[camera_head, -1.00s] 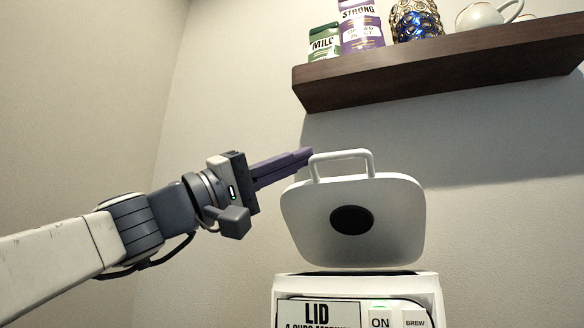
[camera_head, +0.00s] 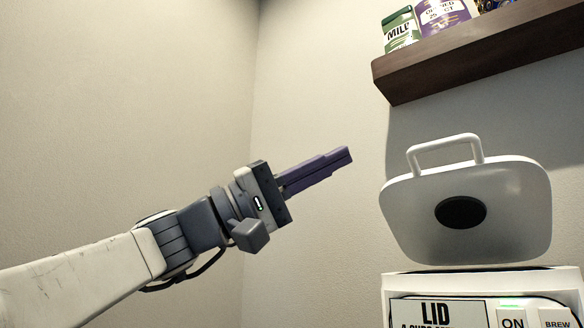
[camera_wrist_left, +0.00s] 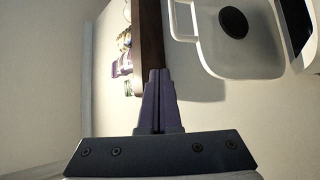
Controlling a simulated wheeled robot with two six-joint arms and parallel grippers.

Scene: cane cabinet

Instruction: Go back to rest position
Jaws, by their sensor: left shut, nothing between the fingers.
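My left gripper (camera_head: 346,156) is shut and empty, with its purple fingers together, pointing up and right in the head view. It is in free air to the left of the white machine's raised lid (camera_head: 400,215), apart from it. The fingers also show shut in the left wrist view (camera_wrist_left: 159,76). My right gripper is not in either view.
The white machine (camera_head: 392,285) stands at the lower right, its lid up with a handle (camera_head: 445,146) on top. A dark wooden shelf (camera_head: 480,62) above holds a green bag (camera_head: 400,28) and a purple bag (camera_head: 440,14). The left side is clear wall.

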